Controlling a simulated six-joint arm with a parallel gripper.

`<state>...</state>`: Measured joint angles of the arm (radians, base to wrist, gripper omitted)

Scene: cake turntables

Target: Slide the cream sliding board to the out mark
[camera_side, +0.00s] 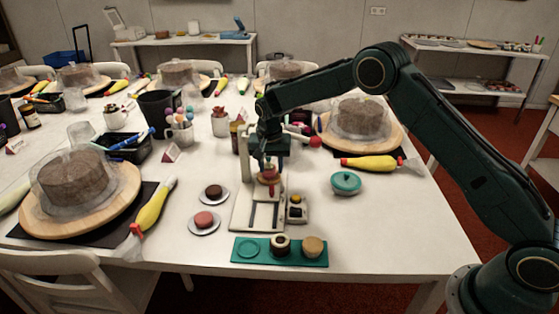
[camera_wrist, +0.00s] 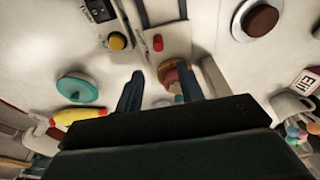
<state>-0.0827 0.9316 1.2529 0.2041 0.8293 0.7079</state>
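The cream sliding board (camera_wrist: 160,20) appears to be the pale strip between two dark slots of a cream stand (camera_side: 240,217), with a small red knob (camera_wrist: 157,42) at its end. My gripper (camera_wrist: 161,76) is open, with its two fingers apart. A small round brown and pink item (camera_wrist: 172,72) shows between and beyond the fingers, nearer the right one; I cannot tell whether either finger touches it. In the side view my gripper (camera_side: 268,163) is low over the stand's back part and hides some of it. I cannot make out the out mark.
A green tray (camera_side: 264,259) with round items lies in front of the stand. Plates with a brown cake (camera_side: 214,192) and a pink cake (camera_side: 204,221) are to its left. A small yellow-buttoned box (camera_side: 297,209) and a teal lidded dish (camera_side: 346,183) are to its right.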

